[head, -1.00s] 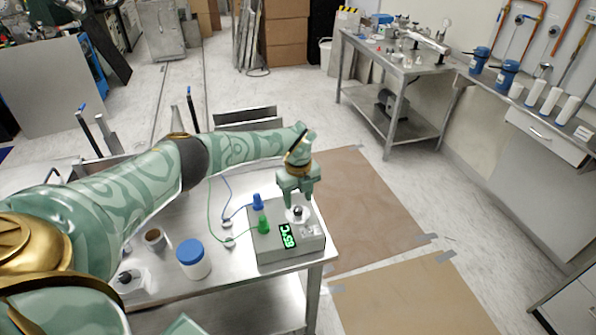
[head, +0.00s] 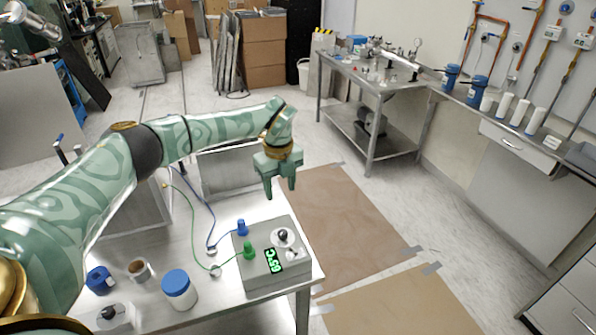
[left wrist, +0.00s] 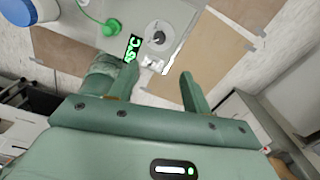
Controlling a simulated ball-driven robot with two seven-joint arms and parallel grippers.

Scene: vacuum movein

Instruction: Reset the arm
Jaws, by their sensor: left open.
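My left arm reaches in from the left in the head view. Its gripper (head: 281,189) hangs above and behind the grey control box (head: 274,262), open and empty, fingers pointing down. The box has a green display reading 65°C (head: 273,261), a black knob (head: 283,236), and a blue plug (head: 242,228) and a green plug (head: 249,251). In the left wrist view the gripper's fingers (left wrist: 155,88) are apart with nothing between them. The box (left wrist: 183,12) and its knob show beyond them. My right gripper is not in view.
The box stands at the right end of a metal table (head: 215,307). A blue-lidded jar (head: 179,289), a brown roll (head: 139,270) and a blue item (head: 99,279) lie to its left. Brown sheets (head: 345,215) cover the floor on the right. A second metal table (head: 375,85) stands behind.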

